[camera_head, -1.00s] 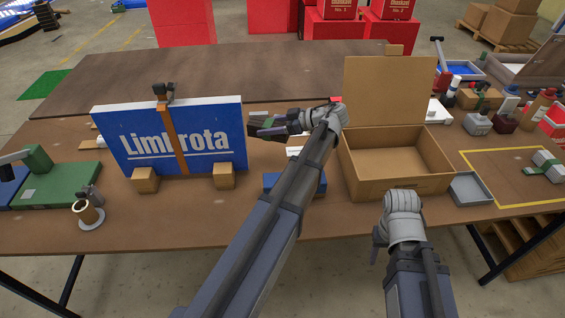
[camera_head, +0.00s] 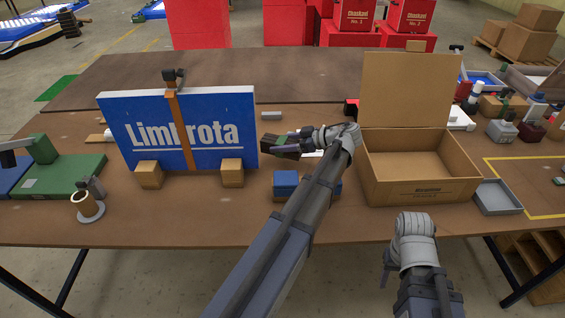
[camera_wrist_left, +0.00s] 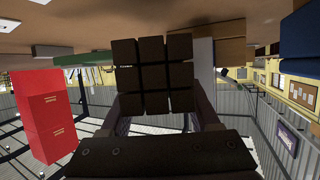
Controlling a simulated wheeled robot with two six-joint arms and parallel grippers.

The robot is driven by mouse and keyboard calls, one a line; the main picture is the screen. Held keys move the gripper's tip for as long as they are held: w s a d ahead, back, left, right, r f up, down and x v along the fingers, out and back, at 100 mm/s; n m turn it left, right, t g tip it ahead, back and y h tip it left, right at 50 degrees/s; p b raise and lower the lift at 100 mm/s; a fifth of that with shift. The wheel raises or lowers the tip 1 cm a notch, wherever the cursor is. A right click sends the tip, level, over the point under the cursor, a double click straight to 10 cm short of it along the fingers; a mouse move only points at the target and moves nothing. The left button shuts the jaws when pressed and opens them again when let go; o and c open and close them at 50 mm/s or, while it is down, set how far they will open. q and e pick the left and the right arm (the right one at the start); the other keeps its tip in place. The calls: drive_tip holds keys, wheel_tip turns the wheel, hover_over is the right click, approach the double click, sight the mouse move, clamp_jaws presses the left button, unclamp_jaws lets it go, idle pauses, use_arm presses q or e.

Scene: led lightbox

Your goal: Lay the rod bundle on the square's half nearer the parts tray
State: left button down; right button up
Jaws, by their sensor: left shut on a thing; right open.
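My left gripper (camera_head: 283,146) is shut on the rod bundle, just right of the blue Limbrota panel and above the table. In the left wrist view the dark square rod ends of the rod bundle (camera_wrist_left: 152,75) fill the space between the fingers. The yellow-outlined square (camera_head: 525,215) lies at the table's right and is cut off by the picture edge. A shallow grey tray (camera_head: 498,198), seemingly the parts tray, sits just left of the square. My right gripper (camera_head: 386,272) is open, low at the table's front edge; its fingers are mostly hidden.
An open cardboard box (camera_head: 420,190) stands between my left gripper and the grey tray. The blue panel (camera_head: 225,110) stands on wooden blocks. A blue block (camera_head: 286,183) lies beside my left forearm.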

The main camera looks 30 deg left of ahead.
sight(282, 155)
use_arm(q)
drive_tip(key=shift+f+b, duration=2.05)
drive_tip(key=shift+f, duration=0.35)
drive_tip(key=shift+r, duration=0.1)
drive_tip(key=shift+c, duration=0.6)
unclamp_jaws()
